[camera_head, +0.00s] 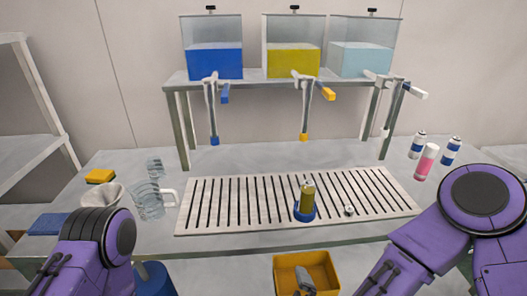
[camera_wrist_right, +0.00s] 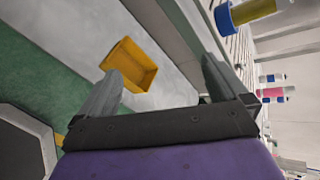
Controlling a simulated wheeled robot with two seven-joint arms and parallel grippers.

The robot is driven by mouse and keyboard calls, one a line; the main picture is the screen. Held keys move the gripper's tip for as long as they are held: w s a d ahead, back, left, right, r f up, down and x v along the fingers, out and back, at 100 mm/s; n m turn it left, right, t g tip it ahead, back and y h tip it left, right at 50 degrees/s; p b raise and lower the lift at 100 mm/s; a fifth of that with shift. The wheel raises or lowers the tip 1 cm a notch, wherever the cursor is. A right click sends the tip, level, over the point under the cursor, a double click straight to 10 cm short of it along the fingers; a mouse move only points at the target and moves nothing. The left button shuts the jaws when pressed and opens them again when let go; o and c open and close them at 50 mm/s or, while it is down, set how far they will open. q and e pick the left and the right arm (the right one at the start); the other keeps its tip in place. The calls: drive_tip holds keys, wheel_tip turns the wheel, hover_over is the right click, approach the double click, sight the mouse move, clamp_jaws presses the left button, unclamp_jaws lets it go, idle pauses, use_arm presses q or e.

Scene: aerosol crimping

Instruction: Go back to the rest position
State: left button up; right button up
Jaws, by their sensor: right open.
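My right gripper (camera_wrist_right: 161,65) is open in the right wrist view, with nothing between its two grey fingers. In the head view, a grey finger-like shape overlaps the yellow bin and my right arm (camera_head: 430,235) comes in from the right. My left arm (camera_head: 95,250) is at the lower left; its gripper is out of the picture. A gold can (camera_head: 307,195) stands upright in a blue holder (camera_head: 305,214) on the slotted board (camera_head: 220,228). The can (camera_wrist_right: 255,10) also shows at the top of the wrist view.
A yellow bin (camera_head: 287,262) sits low before the table; it also shows in the wrist view (camera_wrist_right: 130,64). A small metal part (camera_head: 349,210) lies on the board. Spray cans (camera_head: 426,160) stand at right. A glass jug (camera_head: 149,201) and yellow sponge (camera_head: 100,176) are left. Dispensing tanks (camera_head: 214,60) stand behind.

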drive_tip(key=s+d+f+n+g, duration=0.3)
drive_tip(key=d+f+n, duration=0.1)
drive_tip(key=f+n, duration=0.5)
drive_tip(key=s+d+f+n+g+h, duration=0.1)
drive_tip(key=s+d+f+n+g, duration=0.1)
drive_tip(key=s+d+f, duration=0.2)
drive_tip(key=s+d+f+n+g+h, duration=0.1)
drive_tip(key=s+d+f, duration=0.3)
drive_tip(key=d, duration=0.5)
drive_tip(key=s+d+f+n+g+h, duration=0.1)
drive_tip(key=s+d+f+n+g, duration=0.2)
drive_tip(key=d, duration=0.4)
drive_tip(key=s+f+n, duration=0.1)
drive_tip(key=s, duration=0.1)
drive_tip(key=shift+s+f+h, duration=0.3)
drive_tip(key=shift+f+h, duration=0.1)
